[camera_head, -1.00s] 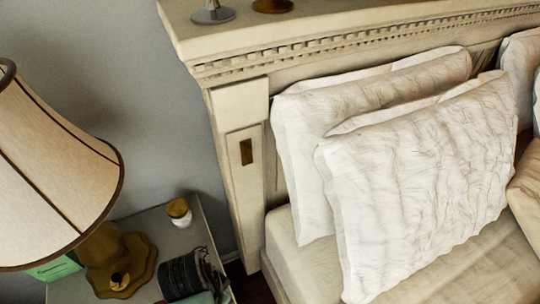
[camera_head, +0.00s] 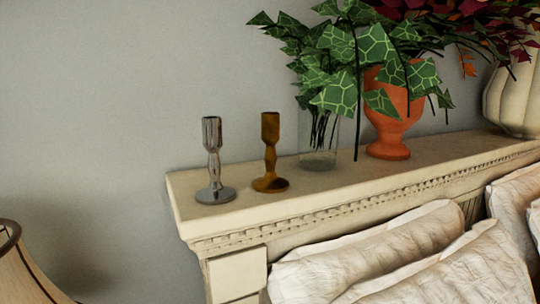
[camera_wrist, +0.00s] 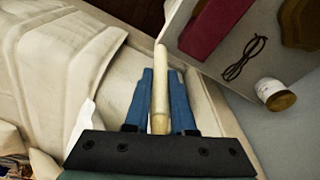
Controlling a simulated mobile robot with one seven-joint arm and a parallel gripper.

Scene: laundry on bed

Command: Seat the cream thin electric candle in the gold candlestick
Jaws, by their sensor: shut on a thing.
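The gold candlestick (camera_head: 270,152) stands upright on the headboard ledge in the head view, with nothing in its cup. A silver candlestick (camera_head: 213,161) stands to its left, also empty. In the wrist view the cream thin candle (camera_wrist: 160,85) is between the blue fingers of my gripper (camera_wrist: 161,100). The gripper is shut on it, and the candle's far end sticks out past the fingertips. My gripper is not visible in the head view. Neither candlestick shows in the wrist view.
A glass vase (camera_head: 319,145) with green leaves stands close right of the gold candlestick, its leaves spreading overhead. An orange urn (camera_head: 392,125) is beyond it. A lampshade (camera_head: 28,270) is at lower left. The wrist view shows glasses (camera_wrist: 244,58) and a small jar (camera_wrist: 274,94) on the nightstand.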

